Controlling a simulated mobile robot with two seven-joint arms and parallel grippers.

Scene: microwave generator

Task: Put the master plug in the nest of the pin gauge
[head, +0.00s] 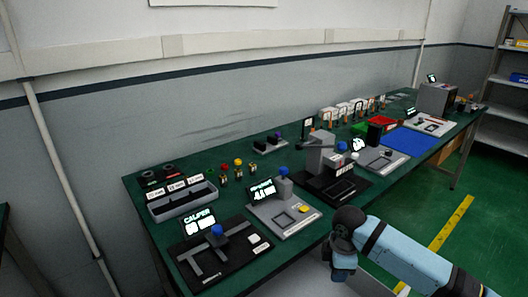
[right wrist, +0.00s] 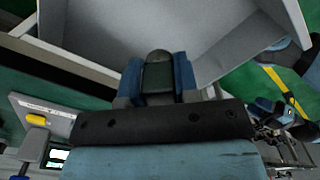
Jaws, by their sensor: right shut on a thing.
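My right gripper (right wrist: 158,80) is shut on a dark grey-green piece with a rounded grey top (right wrist: 158,58), which I take to be the master plug. In the head view my right gripper (head: 342,268) hangs low in front of the bench's front edge, and the plug cannot be made out there. Several gauges stand on the bench. A light grey one (head: 268,214) with a lit display, a square outline and a yellow button may be the pin gauge; its lettering is too small to read. Its yellow button (right wrist: 37,121) shows in the right wrist view. My left gripper is out of view.
The green bench (head: 140,210) runs along the wall. A black caliper station (head: 235,262) stands near left, a black-based grey stand (head: 345,190) right of the light grey gauge. A blue mat (head: 412,141) lies farther right. A grey tray-like surface (right wrist: 225,35) lies beyond the held piece.

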